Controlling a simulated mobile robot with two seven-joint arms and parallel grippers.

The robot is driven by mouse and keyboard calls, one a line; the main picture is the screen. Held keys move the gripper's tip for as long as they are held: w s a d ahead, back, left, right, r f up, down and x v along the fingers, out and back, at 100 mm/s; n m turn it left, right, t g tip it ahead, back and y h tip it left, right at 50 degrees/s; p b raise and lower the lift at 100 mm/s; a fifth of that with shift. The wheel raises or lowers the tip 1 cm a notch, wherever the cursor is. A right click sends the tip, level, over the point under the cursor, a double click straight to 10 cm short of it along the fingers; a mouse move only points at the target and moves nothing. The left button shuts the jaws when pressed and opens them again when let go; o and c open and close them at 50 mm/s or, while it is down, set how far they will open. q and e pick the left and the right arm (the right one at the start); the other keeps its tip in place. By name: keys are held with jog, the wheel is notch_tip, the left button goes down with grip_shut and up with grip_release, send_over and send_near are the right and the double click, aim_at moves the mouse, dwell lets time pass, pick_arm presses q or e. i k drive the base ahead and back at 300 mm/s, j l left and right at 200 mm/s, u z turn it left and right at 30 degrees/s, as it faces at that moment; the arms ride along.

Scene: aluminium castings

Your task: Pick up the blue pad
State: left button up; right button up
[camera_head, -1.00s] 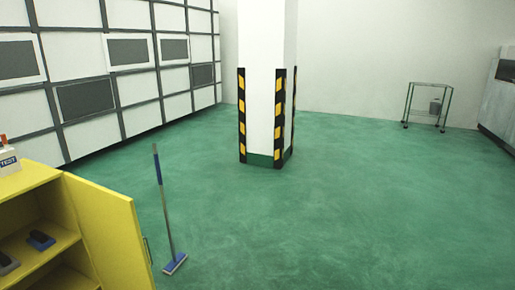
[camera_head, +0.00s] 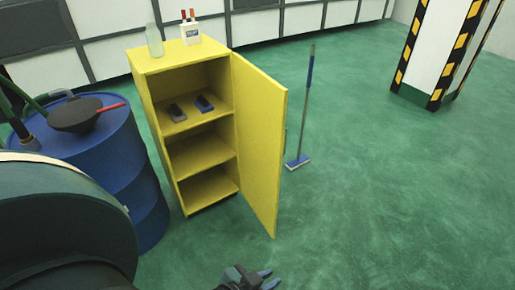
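The blue pad (camera_head: 205,104) lies on the upper inner shelf of the yellow cabinet (camera_head: 141,88), seen through its open front. It looks like a small block with a dark top and blue edge. A similar grey pad (camera_head: 177,113) lies just left of it, a small gap apart. My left gripper (camera_head: 269,278) shows at the bottom edge, well below and in front of the cabinet. Its two blue-tipped fingers are apart with nothing visible between them. My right gripper is not in view.
The cabinet door (camera_head: 258,140) stands open to the right. A blue drum (camera_head: 115,150) with a dark pan (camera_head: 75,114) on top stands close left. A bottle (camera_head: 154,40) and a white box (camera_head: 190,33) stand on the cabinet. A long-handled brush (camera_head: 297,163) stands beyond the door.

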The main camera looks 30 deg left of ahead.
aim_at(202, 104)
jog(key=u, duration=0.45)
jog(key=i+l+u, duration=0.1)
jog(key=u, duration=0.4)
jog(key=l+u, duration=0.1)
jog(key=u, duration=0.35)
jog(key=i+l+u, duration=0.15)
jog(key=l+u, duration=0.7)
jog(key=l, duration=0.15)
jog(key=l+u, duration=0.35)
jog(key=l, duration=1.4)
jog(key=k+l, duration=0.1)
jog(key=l, duration=0.6)
jog(key=i+j, duration=0.4)
jog(key=i+j+u, duration=0.05)
